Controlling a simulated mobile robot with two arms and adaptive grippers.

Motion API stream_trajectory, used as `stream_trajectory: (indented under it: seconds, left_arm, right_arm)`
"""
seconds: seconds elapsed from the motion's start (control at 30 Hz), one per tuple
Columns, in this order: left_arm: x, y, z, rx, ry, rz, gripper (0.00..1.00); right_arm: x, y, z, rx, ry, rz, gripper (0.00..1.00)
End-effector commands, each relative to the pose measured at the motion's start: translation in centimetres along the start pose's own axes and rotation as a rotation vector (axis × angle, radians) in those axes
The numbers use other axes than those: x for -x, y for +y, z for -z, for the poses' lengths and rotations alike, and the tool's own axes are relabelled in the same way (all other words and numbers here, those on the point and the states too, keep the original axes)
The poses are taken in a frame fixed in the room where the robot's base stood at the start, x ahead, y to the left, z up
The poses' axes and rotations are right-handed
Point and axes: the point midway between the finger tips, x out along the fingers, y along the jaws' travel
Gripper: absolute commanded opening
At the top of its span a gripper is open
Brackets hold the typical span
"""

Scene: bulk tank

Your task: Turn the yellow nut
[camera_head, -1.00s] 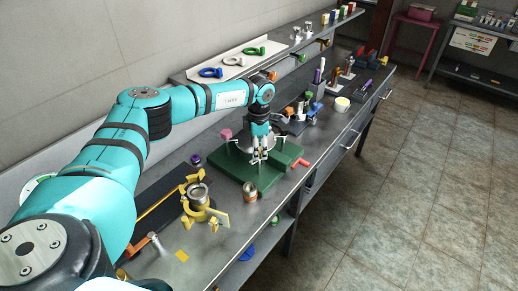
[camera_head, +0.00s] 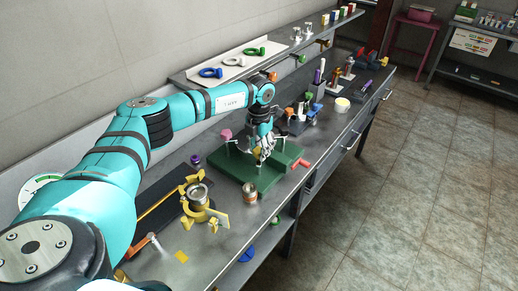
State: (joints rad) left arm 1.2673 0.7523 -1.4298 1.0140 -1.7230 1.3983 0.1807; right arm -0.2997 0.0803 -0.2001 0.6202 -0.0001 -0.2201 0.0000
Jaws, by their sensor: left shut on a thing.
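My left gripper (camera_head: 262,156) points down over the green base (camera_head: 245,179) on the steel bench. It is shut on the yellow nut (camera_head: 258,153), of which only a small patch of yellow shows between and beside the fingers. The rest of the nut and what it sits on are hidden by the gripper. My right gripper is not in view.
A pink knob (camera_head: 225,134) stands left of the gripper and a red handle (camera_head: 302,164) sticks out at right. A copper-coloured cylinder (camera_head: 249,194) stands in front of the base. A yellow clamp (camera_head: 215,215) is nearer. Above is a shelf with coloured rings (camera_head: 211,73).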

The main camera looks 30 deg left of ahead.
Motion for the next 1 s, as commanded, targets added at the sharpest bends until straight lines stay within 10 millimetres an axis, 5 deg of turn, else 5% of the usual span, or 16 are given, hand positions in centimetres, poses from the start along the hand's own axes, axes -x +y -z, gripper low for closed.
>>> stream_trajectory:
  seconds: [0.7,0.73,0.87,1.0]
  left_arm:
    - [0.33,0.12,-0.23,0.073,-0.009,0.000,0.03]
    - [0.34,0.12,-0.23,0.073,-0.009,0.000,0.39]
    - [0.25,0.10,-0.17,0.072,-0.006,0.000,0.56]
    - [0.16,0.06,-0.11,0.071,-0.004,0.000,0.58]
  right_arm:
    - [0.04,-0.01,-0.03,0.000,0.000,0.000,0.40]
    - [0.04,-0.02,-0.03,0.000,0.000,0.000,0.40]
    - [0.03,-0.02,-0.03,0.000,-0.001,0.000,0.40]
    - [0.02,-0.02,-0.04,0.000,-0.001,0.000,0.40]
